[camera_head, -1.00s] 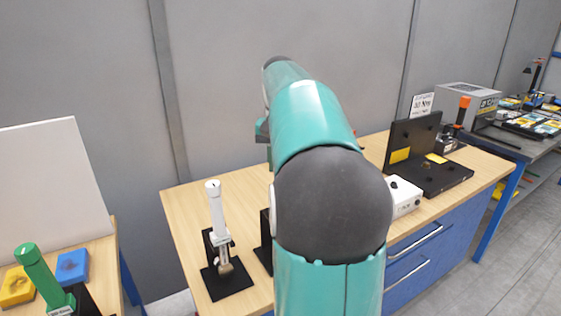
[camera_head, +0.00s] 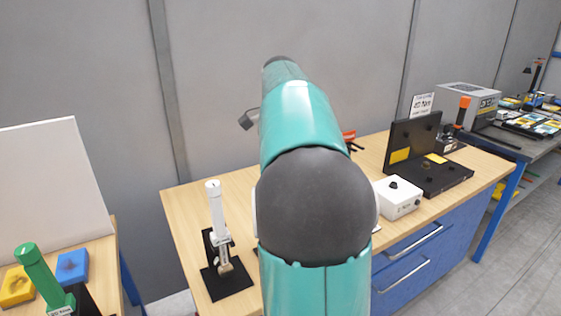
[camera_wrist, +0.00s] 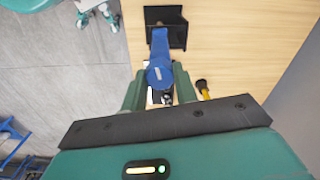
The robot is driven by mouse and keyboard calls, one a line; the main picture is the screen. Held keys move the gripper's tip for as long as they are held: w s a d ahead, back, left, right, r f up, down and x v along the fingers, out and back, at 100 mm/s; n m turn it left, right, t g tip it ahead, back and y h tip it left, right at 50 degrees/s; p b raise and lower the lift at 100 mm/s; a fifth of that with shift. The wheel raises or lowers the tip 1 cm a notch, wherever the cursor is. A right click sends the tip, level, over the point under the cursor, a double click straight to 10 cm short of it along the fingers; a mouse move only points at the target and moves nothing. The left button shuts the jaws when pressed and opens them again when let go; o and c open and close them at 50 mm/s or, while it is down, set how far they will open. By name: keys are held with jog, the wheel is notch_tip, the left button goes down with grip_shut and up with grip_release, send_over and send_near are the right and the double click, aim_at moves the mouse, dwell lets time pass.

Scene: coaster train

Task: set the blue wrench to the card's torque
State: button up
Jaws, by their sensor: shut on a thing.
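The blue wrench (camera_wrist: 159,48) shows in the wrist view, with its rounded blue end between the two green fingers of my gripper (camera_wrist: 159,86). My gripper is shut on it. The wrench's far end overlaps a black stand (camera_wrist: 176,42); I cannot tell whether they touch. In the head view my arm hides the wrench and my gripper. The white card (camera_head: 422,104) stands at the back right of the bench behind a black fixture; its small print looks like 40 Nm, but is blurred.
On the wooden bench (camera_head: 182,204), a white wrench (camera_head: 216,207) stands in a black holder at left, and a white box (camera_head: 398,198) with a black knob sits right of my arm. A black fixture (camera_head: 442,178) lies beyond. A green wrench (camera_head: 36,268) stands on the left table.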

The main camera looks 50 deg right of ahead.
dwell(0.3)
jog(key=o, duration=1)
jog(key=shift+r, duration=0.15)
notch_tip(320, 180, up, 14)
jog(key=shift+f, duration=0.2)
dwell(0.3)
